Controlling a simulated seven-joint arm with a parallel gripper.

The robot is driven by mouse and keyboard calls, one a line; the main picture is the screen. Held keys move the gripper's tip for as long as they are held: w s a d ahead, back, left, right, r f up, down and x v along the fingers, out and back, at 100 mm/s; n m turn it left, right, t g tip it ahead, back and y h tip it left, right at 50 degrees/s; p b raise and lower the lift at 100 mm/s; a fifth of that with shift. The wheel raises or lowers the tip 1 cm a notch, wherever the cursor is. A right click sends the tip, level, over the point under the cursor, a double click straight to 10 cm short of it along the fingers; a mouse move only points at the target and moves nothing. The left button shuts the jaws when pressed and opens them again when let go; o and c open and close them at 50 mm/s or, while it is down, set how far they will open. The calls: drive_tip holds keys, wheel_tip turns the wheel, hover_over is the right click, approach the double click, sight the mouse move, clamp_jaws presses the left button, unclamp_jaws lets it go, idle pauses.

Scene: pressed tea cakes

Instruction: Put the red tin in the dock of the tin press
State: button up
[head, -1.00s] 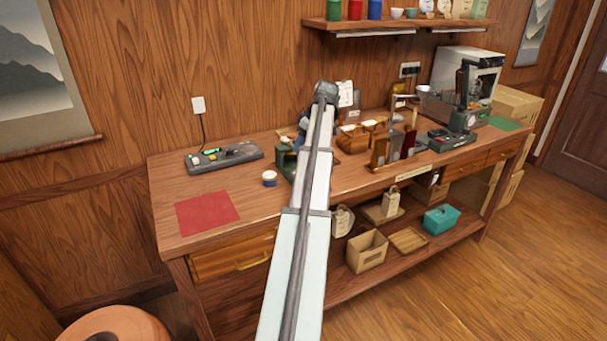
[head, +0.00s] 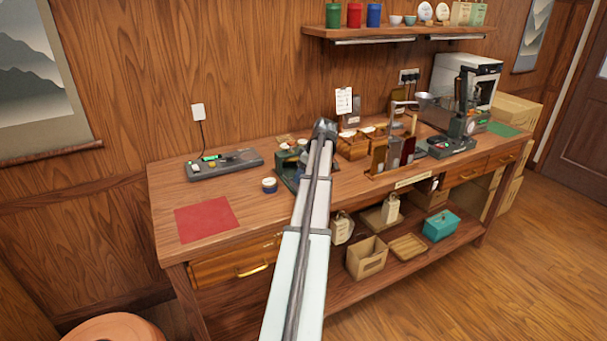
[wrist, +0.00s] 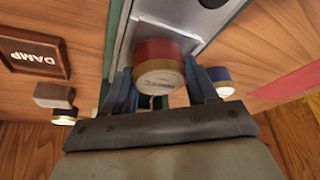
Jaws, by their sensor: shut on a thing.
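The red tin (wrist: 157,50), with a pale gold printed end, is between the blue fingers of my gripper (wrist: 160,76) in the wrist view. My gripper is shut on it. A grey metal surface with a green edge (wrist: 205,20), which looks like part of the tin press, lies just beyond the tin. I cannot tell whether the tin touches it. In the head view the green press (head: 284,162) stands on the bench, partly behind my arm. My gripper and the red tin are hidden there. The dock cannot be made out clearly.
A blue tin (head: 269,185) stands left of the press and also shows in the wrist view (wrist: 222,78). A DAMP sign (wrist: 35,57) lies at the wrist view's left. A red mat (head: 207,219) lies front left. Wooden boxes (head: 352,147) and dividers stand to the right.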

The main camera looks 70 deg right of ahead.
drive_tip(key=shift+f, duration=0.15)
drive_tip(key=o, duration=1.2)
drive_tip(key=shift+c, duration=0.2)
drive_tip(key=v, duration=1.2)
drive_tip(key=shift+w, duration=0.15)
